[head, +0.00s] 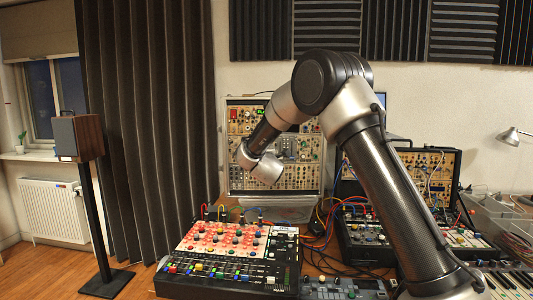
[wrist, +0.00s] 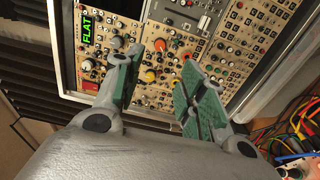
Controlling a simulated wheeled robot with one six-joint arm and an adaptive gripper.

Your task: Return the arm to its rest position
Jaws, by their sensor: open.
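My arm rises from the lower right in the head view, bends at a high elbow, and reaches left and down to a silver wrist end (head: 261,166). My gripper's fingers do not show clearly in the head view. In the wrist view my gripper (wrist: 158,92) is open, with green pads on its two fingers and nothing between them. The gold panel of a modular synth case (wrist: 240,50) lies beyond the fingers, and it stands upright behind the arm in the head view (head: 234,180). I cannot tell the distance between fingers and panel.
A mixer with a red panel and coloured knobs (head: 225,242) sits at the front. A second open synth case (head: 428,170) stands at the right, with patch cables (head: 318,228) between. A keyboard (head: 510,285) is at lower right. A speaker (head: 78,138) on a stand is at left.

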